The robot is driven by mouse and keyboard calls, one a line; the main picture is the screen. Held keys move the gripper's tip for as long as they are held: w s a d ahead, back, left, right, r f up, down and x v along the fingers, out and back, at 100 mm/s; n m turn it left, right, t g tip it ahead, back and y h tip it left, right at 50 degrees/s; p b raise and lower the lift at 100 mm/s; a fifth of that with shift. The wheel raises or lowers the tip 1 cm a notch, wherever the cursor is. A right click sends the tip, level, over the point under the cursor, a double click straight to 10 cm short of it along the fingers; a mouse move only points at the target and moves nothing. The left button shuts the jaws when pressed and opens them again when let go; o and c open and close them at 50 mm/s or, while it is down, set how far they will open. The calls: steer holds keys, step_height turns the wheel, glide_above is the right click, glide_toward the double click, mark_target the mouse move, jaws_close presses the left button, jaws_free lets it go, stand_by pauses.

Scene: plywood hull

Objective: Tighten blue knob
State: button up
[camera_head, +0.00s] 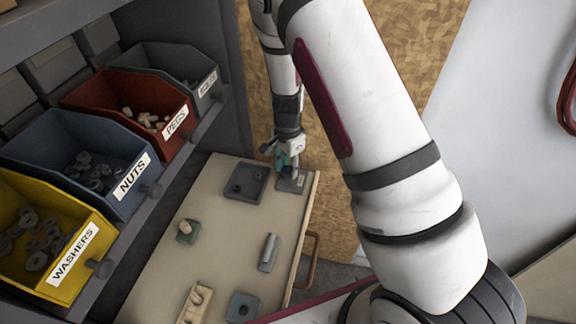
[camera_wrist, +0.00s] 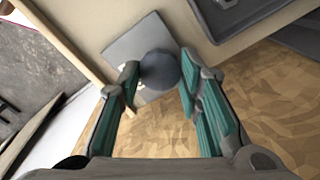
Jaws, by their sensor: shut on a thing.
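The blue knob (camera_wrist: 160,70) is a dark blue-grey ball shape on a grey plate (camera_wrist: 125,48) in the wrist view. My gripper (camera_wrist: 158,82) has its two teal-padded fingers on either side of the knob and is shut on it. In the head view my gripper (camera_head: 287,158) points down at the far right corner of the workbench, over the grey plate (camera_head: 292,182). The knob is hidden behind the fingers in the head view.
A dark tray (camera_head: 247,183) lies just left of the plate. A grey cylinder (camera_head: 268,252), a green block (camera_head: 187,231) and a wooden piece (camera_head: 195,303) lie on the bench (camera_head: 215,245). Bins of nuts (camera_head: 75,170), pegs (camera_head: 130,106) and washers (camera_head: 50,245) stand on the left shelf.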

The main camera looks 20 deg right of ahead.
mark_target(288, 169)
steer(key=m, duration=0.4)
steer(key=shift+r+m, duration=0.1)
steer(key=shift+m, duration=0.2)
steer(key=m, duration=0.5)
steer(key=shift+w+p, duration=0.1)
steer(key=shift+p, duration=0.25)
steer(key=m, duration=0.9)
steer(key=shift+m, duration=0.4)
steer(key=o, duration=1.1)
steer(key=shift+o, duration=0.2)
step_height(288, 169, up, 12)
